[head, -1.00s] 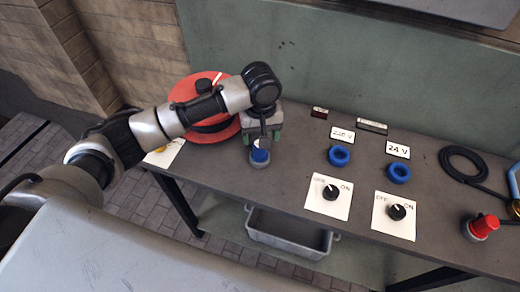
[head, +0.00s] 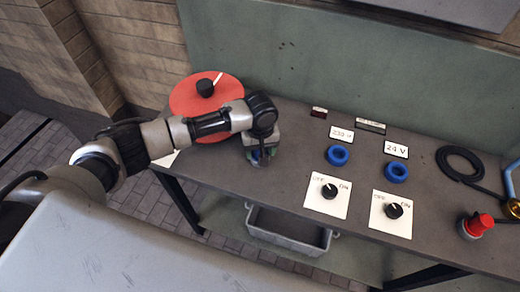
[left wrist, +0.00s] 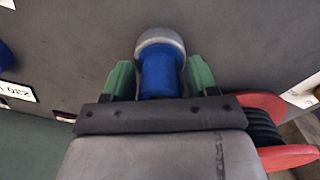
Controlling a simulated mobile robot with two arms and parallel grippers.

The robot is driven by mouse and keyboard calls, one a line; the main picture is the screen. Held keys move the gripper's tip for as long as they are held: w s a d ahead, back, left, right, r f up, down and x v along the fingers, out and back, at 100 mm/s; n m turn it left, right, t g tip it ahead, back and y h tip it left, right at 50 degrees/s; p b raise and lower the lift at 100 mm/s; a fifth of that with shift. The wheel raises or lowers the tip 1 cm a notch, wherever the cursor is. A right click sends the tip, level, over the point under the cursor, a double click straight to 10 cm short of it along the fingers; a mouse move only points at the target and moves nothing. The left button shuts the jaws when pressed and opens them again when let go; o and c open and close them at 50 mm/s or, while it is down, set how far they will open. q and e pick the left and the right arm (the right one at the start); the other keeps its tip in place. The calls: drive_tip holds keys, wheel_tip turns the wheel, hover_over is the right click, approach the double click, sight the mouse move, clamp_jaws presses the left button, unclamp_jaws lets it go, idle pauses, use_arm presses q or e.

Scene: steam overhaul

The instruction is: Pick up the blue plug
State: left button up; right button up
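The blue plug (left wrist: 160,76), with a grey round end, stands on the dark bench top near its front left edge. My left gripper (left wrist: 160,84) is over it, with one green finger on each side of the blue body. The fingers look open, with the plug between them and at most a narrow gap on each side. In the head view my left gripper (head: 260,156) hides most of the plug. My right gripper is not in view.
A red cable reel (head: 192,95) stands just behind my left arm. Two blue sockets (head: 338,155) (head: 397,172) and two rotary switches (head: 329,191) (head: 393,211) are to the right. A grey bin (head: 288,228) is below the bench.

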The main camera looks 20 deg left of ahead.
use_arm(q)
drive_tip(key=c, duration=0.8)
drive_tip(key=shift+c, duration=0.2)
drive_tip(key=shift+r, duration=0.15)
